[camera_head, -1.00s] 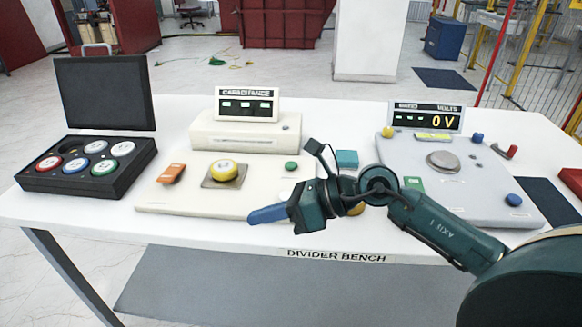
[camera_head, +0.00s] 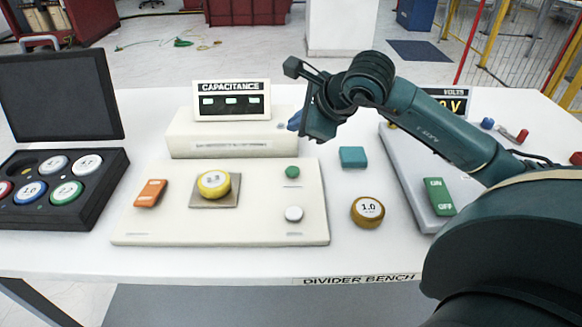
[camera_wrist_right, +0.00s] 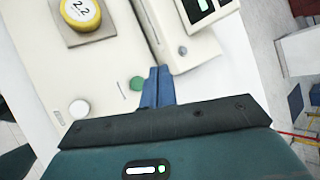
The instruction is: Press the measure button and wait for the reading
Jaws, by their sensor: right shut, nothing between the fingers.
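The capacitance meter (camera_head: 234,133) is a cream box with a "CAPACITANCE" display (camera_head: 231,101) on top showing pale blocks and no readable number. A small grey button (camera_wrist_right: 183,50) is on the box near its right end. The cream plate in front has a green button (camera_head: 292,172), a white button (camera_head: 293,213) and a yellow-topped disc (camera_head: 214,184) on a square pad. My right gripper (camera_head: 296,120) has its blue fingers together and empty, close to the box's right end. In the wrist view the fingertips (camera_wrist_right: 160,72) lie between the green and grey buttons; contact cannot be told. My left gripper is out of view.
An orange switch (camera_head: 150,193) is on the plate's left. A black case (camera_head: 105,203) of coloured discs stands at left. A "1.0" disc (camera_head: 367,211) and a teal block (camera_head: 353,157) lie to the right. My right arm partly covers the volts unit.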

